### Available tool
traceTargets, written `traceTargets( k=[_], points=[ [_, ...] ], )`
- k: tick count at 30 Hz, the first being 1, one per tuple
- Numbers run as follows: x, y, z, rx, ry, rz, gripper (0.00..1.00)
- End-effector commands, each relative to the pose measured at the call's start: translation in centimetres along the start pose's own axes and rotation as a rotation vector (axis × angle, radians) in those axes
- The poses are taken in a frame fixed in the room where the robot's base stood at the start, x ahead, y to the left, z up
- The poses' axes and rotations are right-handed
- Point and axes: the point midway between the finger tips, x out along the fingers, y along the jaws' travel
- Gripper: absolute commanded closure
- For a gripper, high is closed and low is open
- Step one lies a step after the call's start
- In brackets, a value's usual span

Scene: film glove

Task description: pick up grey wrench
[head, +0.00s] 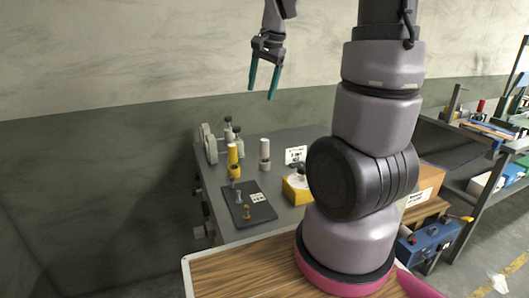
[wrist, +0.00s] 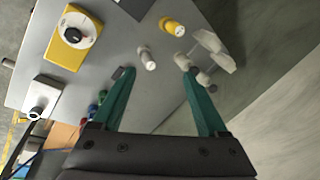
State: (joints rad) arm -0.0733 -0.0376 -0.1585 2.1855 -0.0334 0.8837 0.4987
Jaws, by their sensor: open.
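I cannot make out a grey wrench for certain in either view. My gripper (head: 261,92) hangs high above the grey table (head: 222,177) in the head view, well clear of everything on it. Its two teal fingers are apart with nothing between them, and they also show in the wrist view (wrist: 158,75). A dark mat (head: 262,212) near the table's front left bears small metal and orange pieces, too small to tell apart.
A yellow and grey cylinder (head: 233,158), a grey cylinder (head: 265,153) and a light grey device (head: 210,143) stand at the back left. A yellow box (head: 297,190) with a black knob shows in the wrist view (wrist: 74,38). My arm hides the table's right part.

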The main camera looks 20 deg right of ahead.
Motion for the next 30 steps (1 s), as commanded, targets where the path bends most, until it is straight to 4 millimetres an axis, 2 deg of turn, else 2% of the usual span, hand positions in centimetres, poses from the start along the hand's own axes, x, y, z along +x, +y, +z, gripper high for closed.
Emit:
traceTargets(
  k=[1,6,9,12,18,27,30],
  points=[
    [2.2,-0.3,-1.1,0.044,-0.012,0.040,0.24],
    [8.7,-0.7,-4.3,0.204,-0.020,0.155,0.24],
    [12.1,-0.5,-5.7,0.275,-0.016,0.213,0.24],
    [14.5,-0.2,-6.6,0.326,-0.007,0.254,0.24],
    [16.9,0.3,-7.3,0.366,0.002,0.286,0.24],
    [21.1,1.6,-7.1,0.367,0.001,0.288,0.24],
    [21.7,1.7,-7.0,0.366,0.002,0.285,0.24]
  ],
)
